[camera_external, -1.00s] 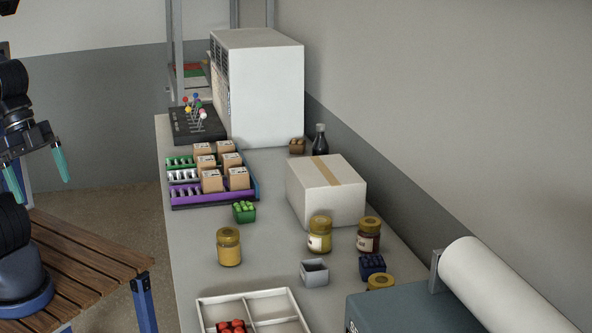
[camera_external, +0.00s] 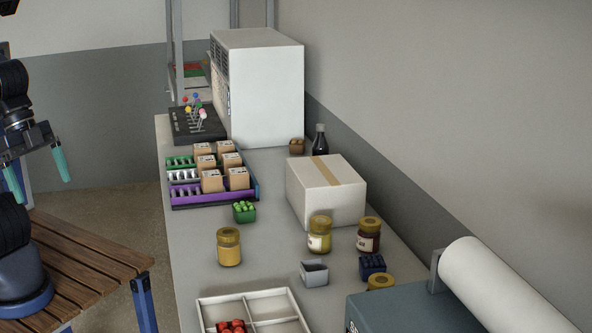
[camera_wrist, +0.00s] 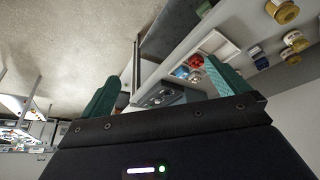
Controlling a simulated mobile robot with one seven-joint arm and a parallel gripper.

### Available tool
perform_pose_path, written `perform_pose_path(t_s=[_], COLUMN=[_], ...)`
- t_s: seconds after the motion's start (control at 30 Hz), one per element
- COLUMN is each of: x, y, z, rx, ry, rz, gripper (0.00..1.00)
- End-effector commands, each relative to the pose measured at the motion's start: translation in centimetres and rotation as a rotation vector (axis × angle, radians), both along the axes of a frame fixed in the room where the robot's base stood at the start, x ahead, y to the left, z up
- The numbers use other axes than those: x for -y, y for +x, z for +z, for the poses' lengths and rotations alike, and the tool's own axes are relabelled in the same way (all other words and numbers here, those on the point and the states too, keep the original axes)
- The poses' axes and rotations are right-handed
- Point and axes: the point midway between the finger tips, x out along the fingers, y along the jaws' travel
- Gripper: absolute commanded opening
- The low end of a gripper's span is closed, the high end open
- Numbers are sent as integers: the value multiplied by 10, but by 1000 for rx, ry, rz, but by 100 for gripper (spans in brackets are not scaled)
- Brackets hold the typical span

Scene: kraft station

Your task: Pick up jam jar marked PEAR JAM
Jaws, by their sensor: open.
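Several gold-lidded jars stand on the grey bench. In the external view one yellow jar (camera_external: 229,247) stands at the left, a second yellow jar (camera_external: 319,235) stands by the carton, and a dark red jar (camera_external: 368,236) stands to its right. Another jar (camera_external: 381,283) is partly hidden behind the grey machine. The labels are too small to read, so I cannot tell which is PEAR JAM. My gripper (camera_external: 38,170) is open and empty, with green fingers, left of the bench and apart from the jars. Jars (camera_wrist: 282,10) also show at the upper right of the wrist view.
A white carton (camera_external: 326,192), a grey bin (camera_external: 314,273), a blue basket (camera_external: 372,266) and a white divided tray (camera_external: 290,296) surround the jars. A grey machine (camera_external: 395,312) with a white roll (camera_external: 497,285) stands at the front right.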

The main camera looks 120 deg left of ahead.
Motion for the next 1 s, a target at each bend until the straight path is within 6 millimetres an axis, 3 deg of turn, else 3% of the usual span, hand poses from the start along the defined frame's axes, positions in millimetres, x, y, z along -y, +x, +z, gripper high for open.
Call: perform_pose_path(t_s=[0.1, 0.47, 0.67, 1.0], x=[0, -4, -22, -76], y=[0, 9, 48, 132], z=[0, 5, 22, 43], rx=[0, -6, -38, -98], ry=[0, -5, -28, -77], rz=[0, 23, 125, 342], gripper=[83, 83, 83, 83])
